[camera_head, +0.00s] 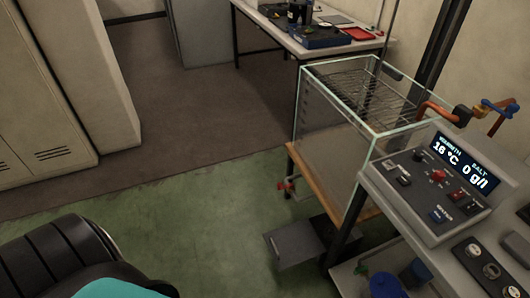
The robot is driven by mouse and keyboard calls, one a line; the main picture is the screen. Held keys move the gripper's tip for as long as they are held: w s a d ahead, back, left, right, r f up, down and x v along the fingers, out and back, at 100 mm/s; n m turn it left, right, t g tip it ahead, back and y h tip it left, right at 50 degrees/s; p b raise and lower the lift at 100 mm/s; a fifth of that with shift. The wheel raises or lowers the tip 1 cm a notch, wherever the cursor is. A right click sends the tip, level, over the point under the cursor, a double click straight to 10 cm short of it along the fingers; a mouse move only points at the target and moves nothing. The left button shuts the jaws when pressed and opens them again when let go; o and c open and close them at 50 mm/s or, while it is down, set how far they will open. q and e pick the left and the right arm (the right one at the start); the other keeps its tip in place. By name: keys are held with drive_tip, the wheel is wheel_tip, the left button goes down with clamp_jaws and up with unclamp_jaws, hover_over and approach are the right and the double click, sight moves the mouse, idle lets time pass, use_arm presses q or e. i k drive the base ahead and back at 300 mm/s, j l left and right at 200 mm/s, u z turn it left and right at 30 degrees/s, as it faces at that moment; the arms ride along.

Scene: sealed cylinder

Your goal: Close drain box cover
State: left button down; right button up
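A flat grey plate (295,243), which looks like the drain box cover, is low down near the floor below the glass tank. A darker box-like shape (330,230) adjoins its right side, partly hidden by the table leg; I cannot tell whether the plate is hinged to it or how far open it is. Neither of my grippers is in view. A black and teal part of my own body shows at the bottom left.
A glass tank (338,125) stands on a wooden-edged stand with a small red valve (286,186). A control panel (437,183) is at the right, above a shelf with a blue bucket (414,274). The green floor (200,220) to the left is clear.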

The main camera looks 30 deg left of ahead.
sight(293, 244)
drive_tip(key=u, duration=0.7)
